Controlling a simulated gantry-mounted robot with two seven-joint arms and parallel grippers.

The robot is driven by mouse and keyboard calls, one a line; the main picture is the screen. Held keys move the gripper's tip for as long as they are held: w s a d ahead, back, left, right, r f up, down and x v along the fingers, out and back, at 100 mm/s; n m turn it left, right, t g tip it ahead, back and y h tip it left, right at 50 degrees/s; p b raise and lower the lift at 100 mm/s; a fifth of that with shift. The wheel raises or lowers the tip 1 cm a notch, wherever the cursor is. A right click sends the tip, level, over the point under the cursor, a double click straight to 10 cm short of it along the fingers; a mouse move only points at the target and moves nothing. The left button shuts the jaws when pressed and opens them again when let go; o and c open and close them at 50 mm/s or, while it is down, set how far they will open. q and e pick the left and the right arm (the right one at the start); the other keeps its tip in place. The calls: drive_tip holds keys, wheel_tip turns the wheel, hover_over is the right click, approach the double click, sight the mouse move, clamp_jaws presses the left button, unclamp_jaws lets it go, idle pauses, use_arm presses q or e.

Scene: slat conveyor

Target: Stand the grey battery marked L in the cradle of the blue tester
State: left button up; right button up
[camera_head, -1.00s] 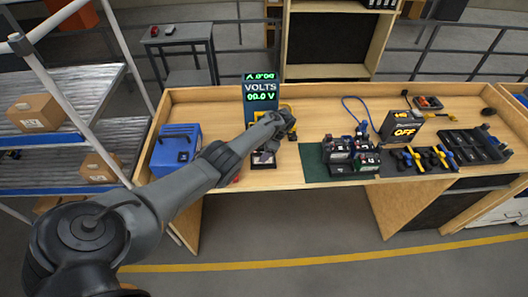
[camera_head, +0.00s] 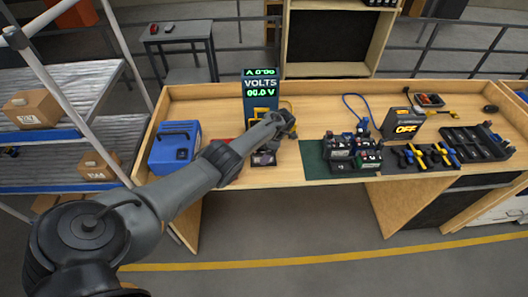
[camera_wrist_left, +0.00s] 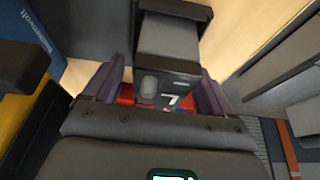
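The blue tester (camera_head: 252,98) stands upright at the back left of the bench, its green display showing VOLTS and 00.0 V. Its blue side and yellow part also show at the left of the left wrist view (camera_wrist_left: 28,40). My left gripper (camera_head: 268,143) is low in front of the tester. In the left wrist view a grey battery (camera_wrist_left: 165,90) with a pale mark like an upturned L is between the fingers. A gap seems to show beside the left finger, so they look open around it. The cradle's seat is not clearly visible. My right gripper is out of view.
A blue case (camera_head: 174,148) stands left of my arm. On the right are several dark batteries on a green mat (camera_head: 314,160), an orange-lit OFF unit (camera_head: 406,128), yellow-and-blue tools (camera_head: 428,155) and a black tray (camera_head: 474,143). Bench between tester and blue cable is mostly clear.

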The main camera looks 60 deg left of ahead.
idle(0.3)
use_arm(q)
drive_tip(key=shift+w+r, duration=0.1)
drive_tip(key=shift+r, duration=0.2)
drive_tip(key=p+v, duration=0.1)
drive_tip(key=v, duration=0.7)
drive_tip(key=shift+w+d+r, duration=0.1)
drive_tip(key=shift+w+r, duration=0.05)
drive_tip(key=shift+r, duration=0.2)
drive_tip(key=shift+w+d+r, duration=0.15)
drive_tip(key=shift+w+r, duration=0.1)
drive_tip(key=shift+r, duration=0.4)
